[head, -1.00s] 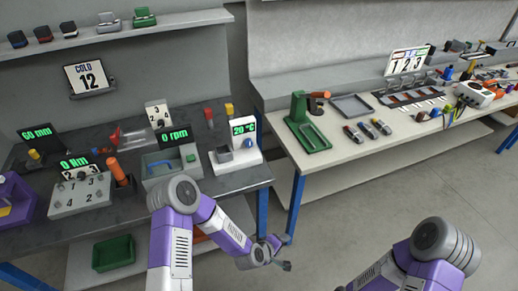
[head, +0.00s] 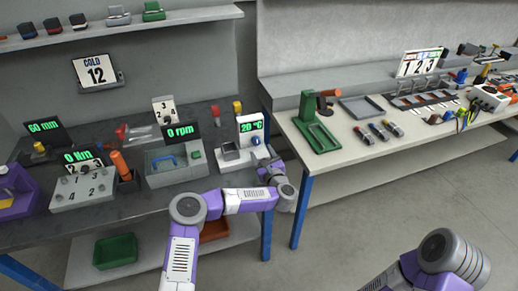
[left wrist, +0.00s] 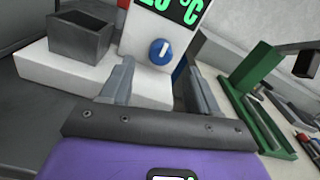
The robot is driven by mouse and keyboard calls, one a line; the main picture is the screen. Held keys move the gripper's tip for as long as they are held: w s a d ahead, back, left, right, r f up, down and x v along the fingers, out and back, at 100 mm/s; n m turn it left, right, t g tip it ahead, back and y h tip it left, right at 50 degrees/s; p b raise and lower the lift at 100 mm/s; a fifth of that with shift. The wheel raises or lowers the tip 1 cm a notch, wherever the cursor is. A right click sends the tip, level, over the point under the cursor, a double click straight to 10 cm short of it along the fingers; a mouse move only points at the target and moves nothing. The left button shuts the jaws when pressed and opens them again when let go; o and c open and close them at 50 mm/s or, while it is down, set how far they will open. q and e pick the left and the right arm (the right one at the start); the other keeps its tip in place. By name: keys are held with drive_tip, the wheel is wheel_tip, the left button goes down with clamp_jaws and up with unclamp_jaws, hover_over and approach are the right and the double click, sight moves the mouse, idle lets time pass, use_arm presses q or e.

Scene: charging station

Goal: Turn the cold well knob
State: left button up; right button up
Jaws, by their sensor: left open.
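The cold well is a white unit (head: 232,162) with a grey open-topped well and an upright panel reading 20 °C. Its blue round knob (head: 255,140) with a white pointer mark sits on the panel front.
A green stand (head: 316,130) is on the right bench, close to the right of my left gripper. A grey box with an rpm display (head: 180,131) stands left of the cold well. A gap separates the two benches.

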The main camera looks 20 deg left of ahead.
sight(257, 143)
use_arm(q)
drive_tip(key=shift+b+x, duration=0.35)
drive_tip(key=shift+x, duration=1.8)
drive_tip(key=c, duration=1)
drive_tip(key=shift+c, duration=0.2)
